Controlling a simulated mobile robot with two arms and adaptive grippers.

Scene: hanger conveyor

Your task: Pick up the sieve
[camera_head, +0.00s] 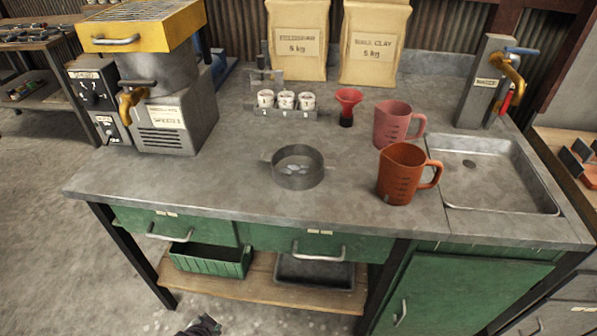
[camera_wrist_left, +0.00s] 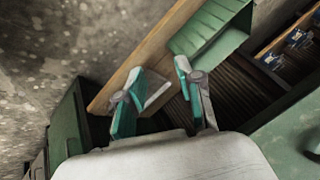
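The sieve (camera_head: 298,180) is a round, dark grey metal ring with small tabs at its sides. It lies flat on the middle of the grey workbench top (camera_head: 235,165), near the front edge. A few pale spots show inside it. My left gripper (camera_wrist_left: 155,85) is open and empty in the left wrist view, its two teal-padded fingers apart. A dark gripper part, apparently my left one, just shows at the bottom edge of the head view, in front of the bench and well away from the sieve. My right gripper is not in view.
An orange jug (camera_head: 398,178) and a pink jug (camera_head: 392,125) stand right of the sieve, before a sink (camera_head: 490,175). Behind are small cups (camera_head: 285,101), a red funnel (camera_head: 347,105) and two bags. A machine (camera_head: 165,115) stands left. Bench around the sieve is clear.

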